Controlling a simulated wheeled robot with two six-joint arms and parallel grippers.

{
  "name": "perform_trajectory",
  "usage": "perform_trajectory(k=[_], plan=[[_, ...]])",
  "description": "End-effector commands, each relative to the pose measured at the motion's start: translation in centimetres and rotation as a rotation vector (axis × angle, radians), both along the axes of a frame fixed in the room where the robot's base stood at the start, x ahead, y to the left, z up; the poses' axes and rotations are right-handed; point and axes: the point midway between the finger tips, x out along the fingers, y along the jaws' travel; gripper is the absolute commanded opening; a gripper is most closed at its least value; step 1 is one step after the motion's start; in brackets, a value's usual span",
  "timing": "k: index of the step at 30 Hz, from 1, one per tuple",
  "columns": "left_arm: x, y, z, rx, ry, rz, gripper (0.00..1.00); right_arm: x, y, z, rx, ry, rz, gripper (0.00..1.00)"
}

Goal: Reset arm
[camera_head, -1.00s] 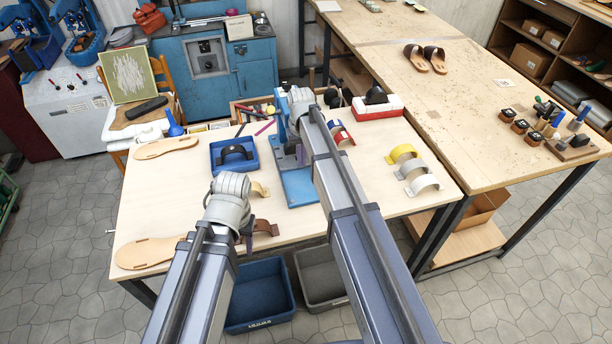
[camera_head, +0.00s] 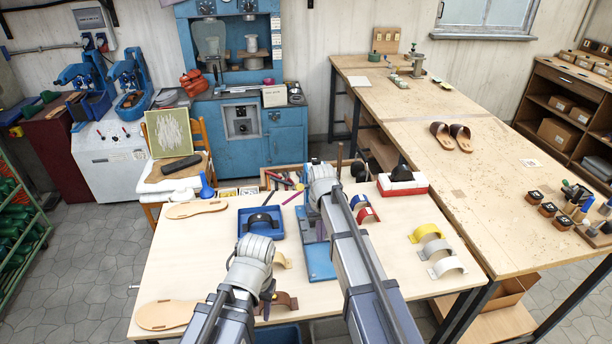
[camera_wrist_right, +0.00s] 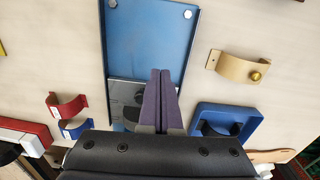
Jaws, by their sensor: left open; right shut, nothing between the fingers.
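My left arm reaches over the front of the table (camera_head: 215,270), and its gripper (camera_head: 267,291) shows only as a small dark part below the grey wrist, beside a brown strap (camera_head: 284,303). That gripper is open. My right arm reaches over the blue press-like fixture (camera_head: 320,262) and mostly hides its own gripper in the head view. In the right wrist view the purple fingers of my right gripper (camera_wrist_right: 160,92) are together with nothing between them, over the blue fixture (camera_wrist_right: 150,40).
A blue tray (camera_head: 243,229) with a dark part, tan soles (camera_head: 197,209), a red-and-white box (camera_head: 402,188) and yellow, grey and white straps (camera_head: 427,232) lie around the arms. A larger workbench (camera_head: 500,190) with sandals (camera_head: 452,137) adjoins at right.

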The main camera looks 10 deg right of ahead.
Motion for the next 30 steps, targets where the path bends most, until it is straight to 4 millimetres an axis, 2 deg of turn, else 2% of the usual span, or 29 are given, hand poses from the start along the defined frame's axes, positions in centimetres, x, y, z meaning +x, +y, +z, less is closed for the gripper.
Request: perform_trajectory(k=[1, 6, 9, 12, 15, 17, 30], plan=[[0.0, 0.0, -1.3, 0.0, 0.0, 0.0, 0.5, -4.0, 1.6, -1.3, -0.009, 0.005, 0.035, 0.0], [0.0, 0.0, -3.4, 0.0, 0.0, -0.001, 0.5, -13.4, 5.4, -3.3, -0.045, 0.02, 0.14, 0.0], [0.0, 0.0, -4.3, 0.001, 0.0, -0.002, 0.5, -17.8, 6.5, -4.2, -0.065, 0.025, 0.19, 0.0], [0.0, 0.0, -4.8, 0.001, 0.0, -0.002, 0.5, -20.8, 7.2, -4.7, -0.079, 0.029, 0.227, 0.0], [0.0, 0.0, -5.1, 0.001, 0.0, -0.003, 0.5, -22.3, 7.4, -4.9, -0.088, 0.03, 0.247, 0.0], [0.0, 0.0, -5.1, 0.001, 0.0, -0.003, 0.5, -22.6, 7.5, -4.9, -0.09, 0.031, 0.252, 0.0], [0.0, 0.0, -5.0, 0.001, 0.0, -0.002, 0.5, -22.5, 7.5, -4.8, -0.09, 0.032, 0.253, 0.0]])
